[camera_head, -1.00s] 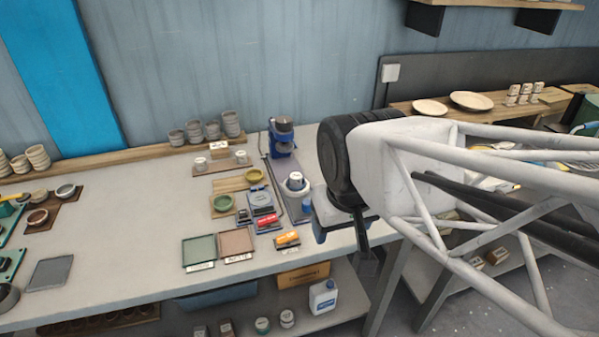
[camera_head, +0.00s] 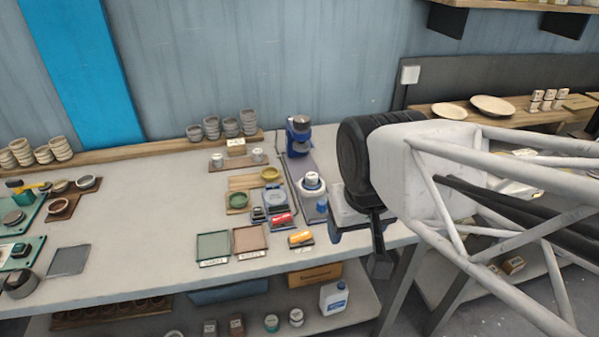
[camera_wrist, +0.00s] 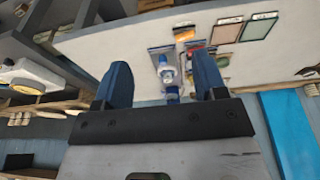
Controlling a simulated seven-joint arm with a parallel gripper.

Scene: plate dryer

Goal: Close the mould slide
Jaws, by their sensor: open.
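The mould slide seems to be the grey rail (camera_head: 302,209) running back to front on the bench. A white, dark-topped mould (camera_head: 311,183) sits on it, with a blue block (camera_head: 322,206) near its front end. A blue press-like stand (camera_head: 298,146) is at the rail's far end. My gripper (camera_wrist: 163,78) is open and empty, with blue fingers. In the wrist view the bench appears upside down, and the white-and-blue mould unit (camera_wrist: 165,72) shows between the fingers, some way beyond them.
Left of the rail are green (camera_head: 238,201) and yellow (camera_head: 270,174) bowls, and red (camera_head: 281,219) and orange (camera_head: 301,237) items. Green (camera_head: 213,246) and brown (camera_head: 250,239) trays lie at the front. Grey cups (camera_head: 230,127) line the back shelf. The bench's left middle is clear.

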